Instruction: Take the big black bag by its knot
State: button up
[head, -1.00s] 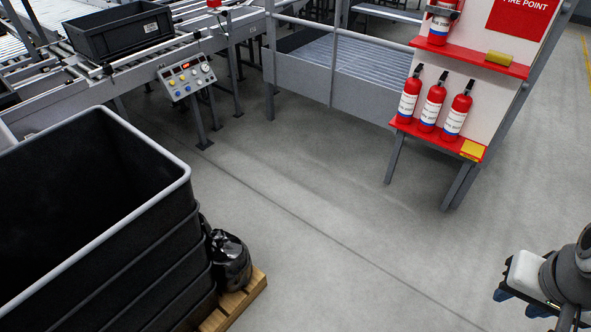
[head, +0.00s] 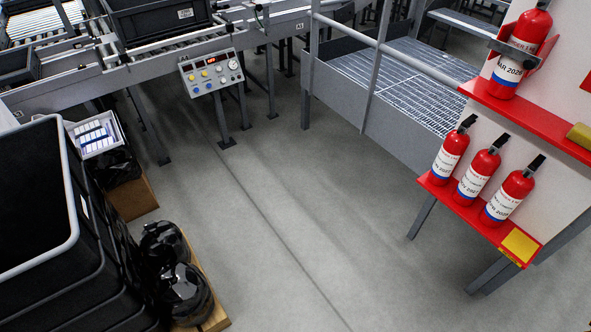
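Two shiny black bags lie on a wooden pallet (head: 217,318) at the lower left, right beside a large black bin. The nearer bag (head: 186,293) looks bigger and rounder. The farther bag (head: 163,244) sits just behind it. I cannot make out a knot clearly on either one. Another black, bag-like shape (head: 119,167) shows farther back, above a brown carton. The bin hides part of the left side of this group. My gripper is not in this view.
The black bin (head: 72,205) fills the left edge. Behind it are a white tray (head: 96,134) and the brown carton (head: 134,198). A conveyor with a control panel (head: 211,72) stands at the back. A fire-extinguisher stand (head: 490,232) is at right. The middle floor is clear.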

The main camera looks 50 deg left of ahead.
aim_at(185, 294)
jog(key=i, duration=0.85)
jog(key=u, duration=1.35)
jog(key=k, duration=0.1)
jog(key=u, duration=2.65)
jog(key=i, duration=1.5)
jog(key=u, duration=0.05)
